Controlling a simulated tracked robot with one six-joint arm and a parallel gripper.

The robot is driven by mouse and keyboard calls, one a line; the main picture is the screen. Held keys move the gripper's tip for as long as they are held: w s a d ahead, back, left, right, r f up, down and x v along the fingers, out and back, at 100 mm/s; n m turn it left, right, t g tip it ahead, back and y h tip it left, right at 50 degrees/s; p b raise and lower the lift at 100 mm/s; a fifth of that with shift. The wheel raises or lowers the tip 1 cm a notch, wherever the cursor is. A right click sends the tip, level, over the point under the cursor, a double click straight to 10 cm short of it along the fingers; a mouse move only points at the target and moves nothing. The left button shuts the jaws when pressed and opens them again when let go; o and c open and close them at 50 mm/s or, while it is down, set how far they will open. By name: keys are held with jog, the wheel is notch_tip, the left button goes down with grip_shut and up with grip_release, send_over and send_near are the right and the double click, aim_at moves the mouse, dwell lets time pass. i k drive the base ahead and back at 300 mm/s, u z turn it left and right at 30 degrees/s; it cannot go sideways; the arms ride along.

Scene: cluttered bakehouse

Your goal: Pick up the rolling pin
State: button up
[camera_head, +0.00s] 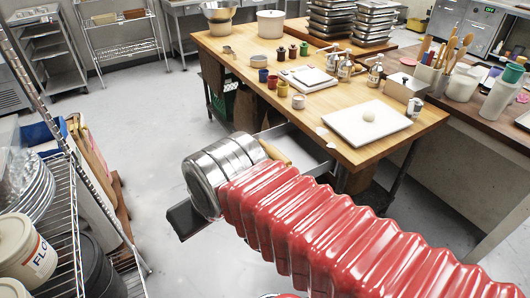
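A pale wooden rod (273,152), which looks like the rolling pin, lies at an open grey drawer (309,149) under the front edge of the wooden table. My arm's red sleeve and steel wrist hide part of it and much of the drawer. My gripper (186,218) shows only as a dark piece below the steel wrist, to the left of the rod. Its fingertips cannot be made out, so I cannot tell whether it is open or holds anything.
The wooden table (235,48) holds a white board (350,130) with a dough ball, cups, bottles and stacked trays (330,18). A wire rack (62,250) with tubs stands close on the left. Floor (140,105) is clear between rack and table.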

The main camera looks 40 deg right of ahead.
aim_at(273, 153)
jog(key=u, duration=0.05)
jog(key=i, duration=0.7)
jog(key=z, duration=0.65)
jog(key=i, duration=0.55)
jog(key=z, duration=0.4)
